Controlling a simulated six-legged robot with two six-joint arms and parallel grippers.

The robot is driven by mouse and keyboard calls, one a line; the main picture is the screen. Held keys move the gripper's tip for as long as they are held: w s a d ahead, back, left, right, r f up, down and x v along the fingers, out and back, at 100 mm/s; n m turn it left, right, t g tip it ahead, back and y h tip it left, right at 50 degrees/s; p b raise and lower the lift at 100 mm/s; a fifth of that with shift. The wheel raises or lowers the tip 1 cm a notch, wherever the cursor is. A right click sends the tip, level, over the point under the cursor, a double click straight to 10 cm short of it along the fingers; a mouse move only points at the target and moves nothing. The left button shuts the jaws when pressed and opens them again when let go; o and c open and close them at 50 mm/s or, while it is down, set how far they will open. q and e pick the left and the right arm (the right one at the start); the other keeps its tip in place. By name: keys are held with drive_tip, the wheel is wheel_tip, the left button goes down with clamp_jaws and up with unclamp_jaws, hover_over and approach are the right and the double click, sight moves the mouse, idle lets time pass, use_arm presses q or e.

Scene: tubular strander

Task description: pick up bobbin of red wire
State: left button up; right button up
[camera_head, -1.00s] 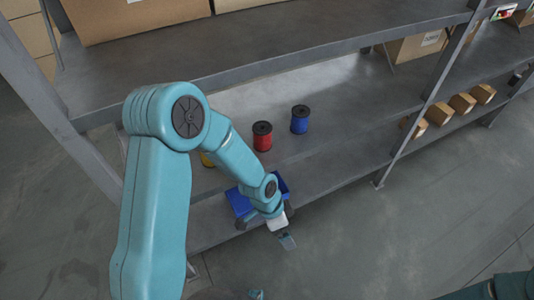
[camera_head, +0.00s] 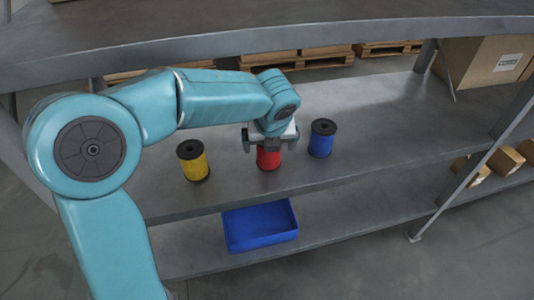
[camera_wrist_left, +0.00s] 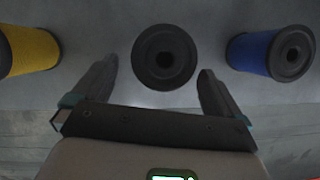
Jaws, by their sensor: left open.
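The bobbin of red wire (camera_head: 268,158) stands upright on the middle shelf in the head view, its top hidden behind my left gripper (camera_head: 269,144). In the left wrist view its dark round top flange (camera_wrist_left: 165,57) shows end-on, just beyond and between the fingertips of my left gripper (camera_wrist_left: 158,80). The gripper is open and empty, with a finger on either side of the bobbin's line. I cannot tell whether the fingers overlap the bobbin in height. My right gripper is not in view.
A yellow bobbin (camera_head: 193,160) stands left of the red one, and a blue bobbin (camera_head: 321,138) stands right. A blue bin (camera_head: 260,228) is on the lower shelf. The upper shelf edge (camera_head: 250,45) runs above my arm. Cardboard boxes (camera_head: 487,62) stand at the right.

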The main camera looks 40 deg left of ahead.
sight(268, 162)
use_arm(q)
drive_tip(key=b+x, duration=0.1)
drive_tip(key=x, duration=0.3)
drive_tip(key=shift+a, duration=0.1)
drive_tip(key=shift+a+f, duration=0.15)
drive_tip(key=shift+f, duration=0.1)
drive_tip(key=shift+s+r, duration=0.15)
drive_tip(key=c, duration=1.3)
